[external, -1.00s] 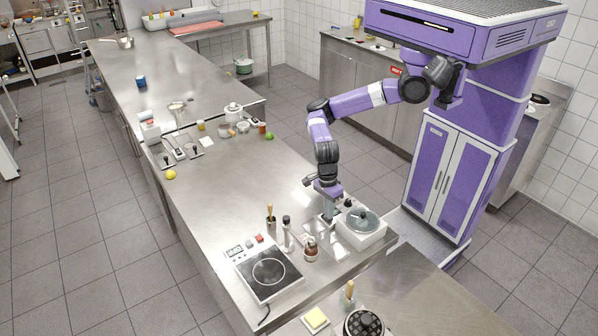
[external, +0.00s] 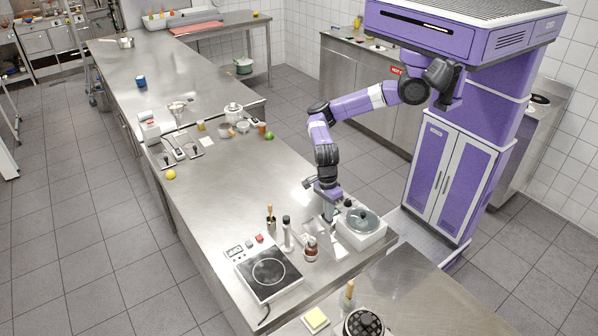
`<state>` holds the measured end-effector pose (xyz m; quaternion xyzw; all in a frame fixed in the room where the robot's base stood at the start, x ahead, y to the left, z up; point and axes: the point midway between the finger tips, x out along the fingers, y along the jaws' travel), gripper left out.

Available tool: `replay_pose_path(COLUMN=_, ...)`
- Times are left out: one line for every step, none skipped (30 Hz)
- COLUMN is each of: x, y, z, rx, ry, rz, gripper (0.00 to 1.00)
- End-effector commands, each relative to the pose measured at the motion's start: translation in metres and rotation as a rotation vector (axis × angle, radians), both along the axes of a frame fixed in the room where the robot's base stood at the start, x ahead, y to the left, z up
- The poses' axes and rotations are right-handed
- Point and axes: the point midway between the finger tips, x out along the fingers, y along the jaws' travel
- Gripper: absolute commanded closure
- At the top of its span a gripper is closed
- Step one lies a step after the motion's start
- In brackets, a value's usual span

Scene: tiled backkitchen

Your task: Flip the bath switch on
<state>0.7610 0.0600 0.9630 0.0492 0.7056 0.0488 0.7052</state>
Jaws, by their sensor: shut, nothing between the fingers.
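The bath (external: 361,237) is a white box with a round grey lid and a dark knob, at the right end of the steel counter. My gripper (external: 328,219) points down just left of the bath, close to its left side. Its fingers are shut and hold nothing. I cannot tell whether they touch the bath. The bath's switch is too small or hidden behind my gripper to make out, so its position does not show.
A brown jar (external: 311,249), a pepper mill (external: 288,234) and a black hotplate (external: 269,272) stand left of my gripper. A white card (external: 338,250) lies in front of the bath. The counter's middle (external: 245,180) is clear.

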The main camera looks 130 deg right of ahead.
Motion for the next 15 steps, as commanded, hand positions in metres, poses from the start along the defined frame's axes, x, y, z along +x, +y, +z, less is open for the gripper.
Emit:
replay_pose_path(x=0.0001, y=-0.0024, z=0.0006, rx=0.000, ry=0.000, rz=-0.001, gripper=1.00)
replay_pose_path(x=0.0001, y=-0.0036, z=0.0009, rx=0.001, ry=0.000, rz=-0.001, gripper=1.00)
replay_pose_path(x=0.0000, y=-0.0053, z=0.0015, rx=0.001, ry=0.000, rz=0.000, gripper=1.00)
replay_pose_path(x=0.0000, y=-0.0065, z=0.0018, rx=0.001, ry=0.000, rz=0.000, gripper=1.00)
replay_pose_path(x=0.0000, y=-0.0079, z=0.0021, rx=0.001, ry=0.000, rz=0.000, gripper=1.00)
replay_pose_path(x=-0.0001, y=-0.0095, z=0.0026, rx=0.001, ry=0.000, rz=0.000, gripper=1.00)
replay_pose_path(x=-0.0001, y=-0.0105, z=0.0029, rx=0.001, ry=0.000, rz=-0.001, gripper=1.00)
replay_pose_path(x=-0.0001, y=-0.0113, z=0.0031, rx=0.001, ry=0.000, rz=-0.001, gripper=1.00)
replay_pose_path(x=-0.0001, y=-0.0120, z=0.0033, rx=0.001, ry=0.000, rz=-0.001, gripper=1.00)
replay_pose_path(x=-0.0001, y=-0.0123, z=0.0033, rx=0.001, ry=0.000, rz=0.000, gripper=1.00)
replay_pose_path(x=-0.0002, y=-0.0123, z=0.0033, rx=0.001, ry=0.000, rz=0.000, gripper=1.00)
replay_pose_path(x=-0.0002, y=-0.0122, z=0.0033, rx=0.001, ry=0.000, rz=0.000, gripper=1.00)
replay_pose_path(x=-0.0002, y=-0.0122, z=0.0033, rx=0.001, ry=0.000, rz=0.000, gripper=1.00)
replay_pose_path(x=-0.0001, y=-0.0121, z=0.0034, rx=0.001, ry=0.000, rz=0.000, gripper=1.00)
replay_pose_path(x=-0.0001, y=-0.0121, z=0.0034, rx=0.001, ry=0.000, rz=0.000, gripper=1.00)
